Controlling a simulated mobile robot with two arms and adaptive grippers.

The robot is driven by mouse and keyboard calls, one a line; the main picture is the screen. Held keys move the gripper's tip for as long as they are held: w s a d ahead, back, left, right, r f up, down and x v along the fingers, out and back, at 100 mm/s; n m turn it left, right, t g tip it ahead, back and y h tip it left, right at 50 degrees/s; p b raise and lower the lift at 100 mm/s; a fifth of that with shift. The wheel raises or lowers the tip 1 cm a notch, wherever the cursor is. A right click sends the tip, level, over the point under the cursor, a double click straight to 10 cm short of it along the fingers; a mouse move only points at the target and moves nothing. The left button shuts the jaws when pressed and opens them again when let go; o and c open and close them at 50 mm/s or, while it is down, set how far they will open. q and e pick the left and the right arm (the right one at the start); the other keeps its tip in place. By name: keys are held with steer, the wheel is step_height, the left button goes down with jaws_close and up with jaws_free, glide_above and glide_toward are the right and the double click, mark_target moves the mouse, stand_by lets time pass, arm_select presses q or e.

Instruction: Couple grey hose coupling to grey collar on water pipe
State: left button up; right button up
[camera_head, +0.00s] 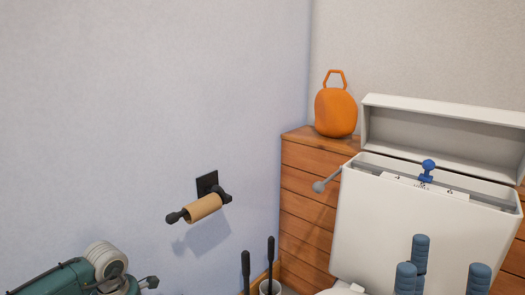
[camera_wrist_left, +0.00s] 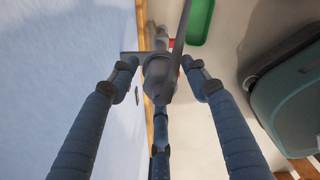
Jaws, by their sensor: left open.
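In the left wrist view my left gripper (camera_wrist_left: 160,72) has its blue fingers spread, with a grey rounded fitting (camera_wrist_left: 159,82) between them. The fitting is close to the fingertips; contact is unclear. A grey bar or pipe (camera_wrist_left: 183,28) runs up from it, and a small red part (camera_wrist_left: 173,44) shows behind. I cannot tell whether this fitting is the collar or the hose coupling. No hose is clearly visible. In the head view my right gripper (camera_head: 444,262) is open and empty, its blue fingers upright in front of the white cistern. My left gripper is outside the head view.
The white cistern (camera_head: 375,225) has its lid (camera_head: 440,135) raised and a blue knob (camera_head: 428,168) inside. An orange container (camera_head: 336,112) stands on the wooden panelling (camera_head: 305,185). A paper holder (camera_head: 203,207) sticks out from the wall. A green tray (camera_wrist_left: 200,20) lies below.

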arm_select(q)
jaws_close()
steer(key=m, duration=0.6)
stand_by(0.3)
steer(key=m, duration=0.6)
steer(key=shift+b, duration=0.3)
steer(key=shift+o, duration=0.4)
jaws_free()
